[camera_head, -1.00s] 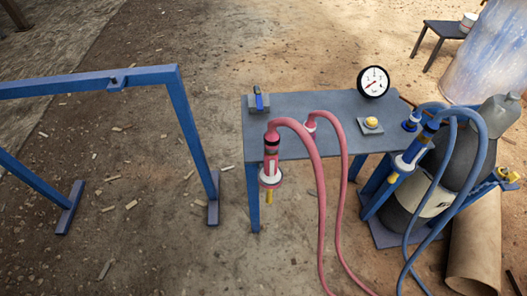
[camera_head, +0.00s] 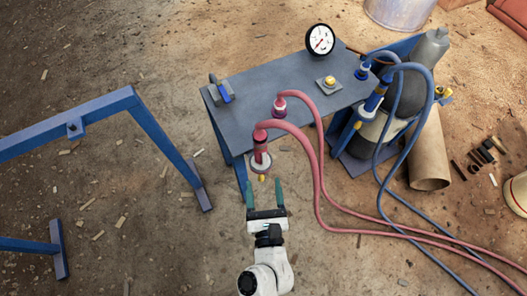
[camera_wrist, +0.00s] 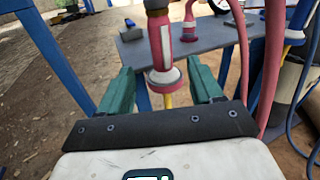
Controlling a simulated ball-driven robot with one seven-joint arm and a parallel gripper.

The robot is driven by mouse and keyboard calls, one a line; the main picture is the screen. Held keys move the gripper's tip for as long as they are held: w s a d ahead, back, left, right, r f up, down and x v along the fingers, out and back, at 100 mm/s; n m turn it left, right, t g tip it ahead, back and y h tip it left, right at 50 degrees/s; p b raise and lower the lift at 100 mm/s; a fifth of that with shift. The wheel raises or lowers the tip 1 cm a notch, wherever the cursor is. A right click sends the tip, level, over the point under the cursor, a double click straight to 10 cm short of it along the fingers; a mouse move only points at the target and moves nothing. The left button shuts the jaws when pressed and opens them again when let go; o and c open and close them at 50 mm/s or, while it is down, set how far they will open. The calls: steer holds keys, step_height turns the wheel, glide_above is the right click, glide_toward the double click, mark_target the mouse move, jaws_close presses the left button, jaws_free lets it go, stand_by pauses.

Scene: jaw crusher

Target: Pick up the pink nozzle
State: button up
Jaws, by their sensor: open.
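The pink nozzle (camera_head: 260,154) hangs at the front edge of the grey table, with a white collar and a yellow tip at its lower end. A pink hose runs from its top. It also shows upright in the wrist view (camera_wrist: 160,45), with its white flange and yellow tip between and beyond my fingers. My gripper (camera_head: 265,192) is open and empty just in front of and below the nozzle. In the wrist view my gripper (camera_wrist: 163,88) has its green fingers to either side of the nozzle's lower end. I cannot tell if they touch it.
The grey table (camera_head: 262,88) carries a blue switch (camera_head: 222,91), a gauge (camera_head: 320,41) and a yellow button (camera_head: 329,82). A second pink hose fitting (camera_head: 279,105) and a blue nozzle (camera_head: 376,97) are nearby. Hoses trail right. A blue frame (camera_head: 163,143) stands left.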

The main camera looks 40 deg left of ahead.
mark_target(261, 157)
steer(key=shift+m, duration=0.5)
steer(key=shift+p+x, duration=0.6)
steer(key=shift+x, duration=4.75)
steer(key=shift+w, duration=0.1)
steer(key=shift+c, duration=0.4)
steer(key=shift+r, duration=0.1)
steer(key=c, duration=1.1)
steer(key=shift+r, duration=0.1)
step_height(261, 157, up, 18)
steer(key=p, duration=1.5)
